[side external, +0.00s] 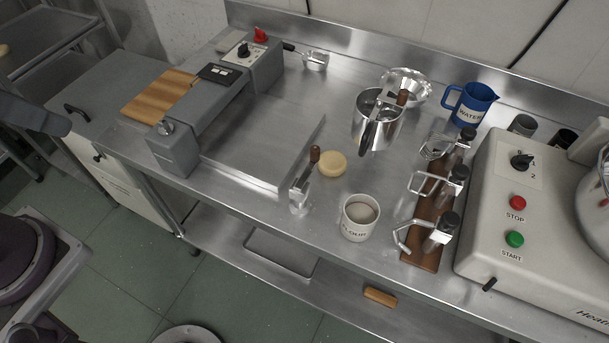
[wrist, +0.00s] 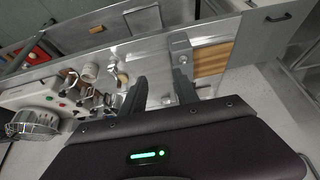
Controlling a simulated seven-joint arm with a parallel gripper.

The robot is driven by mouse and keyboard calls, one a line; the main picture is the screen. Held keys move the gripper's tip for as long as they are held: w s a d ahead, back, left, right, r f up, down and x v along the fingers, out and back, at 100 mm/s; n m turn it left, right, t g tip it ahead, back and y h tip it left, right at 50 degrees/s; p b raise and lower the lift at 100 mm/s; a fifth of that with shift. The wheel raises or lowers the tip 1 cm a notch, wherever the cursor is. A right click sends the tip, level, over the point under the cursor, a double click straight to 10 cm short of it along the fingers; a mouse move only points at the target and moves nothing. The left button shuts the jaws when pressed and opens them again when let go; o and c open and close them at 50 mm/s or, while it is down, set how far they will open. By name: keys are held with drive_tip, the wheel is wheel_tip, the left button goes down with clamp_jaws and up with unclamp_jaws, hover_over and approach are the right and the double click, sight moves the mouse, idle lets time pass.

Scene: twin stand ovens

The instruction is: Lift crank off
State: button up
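A small metal crank-like piece with a brown grip (side external: 302,186) stands at the front right corner of the flat steel plate, beside a round pale dough piece (side external: 333,163). A metal pot (side external: 376,124) farther back also has a bar with a brown knob across its top; I cannot tell for certain which is the crank. My gripper (wrist: 160,80) is open and empty in the wrist view, its two dark fingers apart, high above the bench. In the side view only a dark part of my arm shows at the left edge.
A grey machine (side external: 178,149) with a wooden board (side external: 160,95) fills the bench's left. Flour cup (side external: 359,217), blue water jug (side external: 470,104), a brown rack (side external: 423,250) with several metal-handled holders, and a mixer base (side external: 540,205) stand right. The steel plate (side external: 262,150) is clear.

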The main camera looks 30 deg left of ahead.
drive_tip(key=o, duration=0.4)
drive_tip(key=m+g, duration=0.5)
drive_tip(key=m, duration=3)
hover_over(300, 184)
wheel_tip(300, 184, down, 19)
drive_tip(key=shift+f, duration=0.15)
drive_tip(key=shift+d+f+m+g, duration=0.15)
drive_tip(key=shift+d+f+m, duration=0.1)
drive_tip(key=shift+f, duration=0.4)
drive_tip(key=shift+d+f+m+g, duration=0.15)
drive_tip(key=shift+d+f+m, duration=0.1)
drive_tip(key=shift+f, duration=0.35)
drive_tip(key=f, duration=0.4)
drive_tip(key=a+f, duration=0.1)
drive_tip(key=f, duration=0.1)
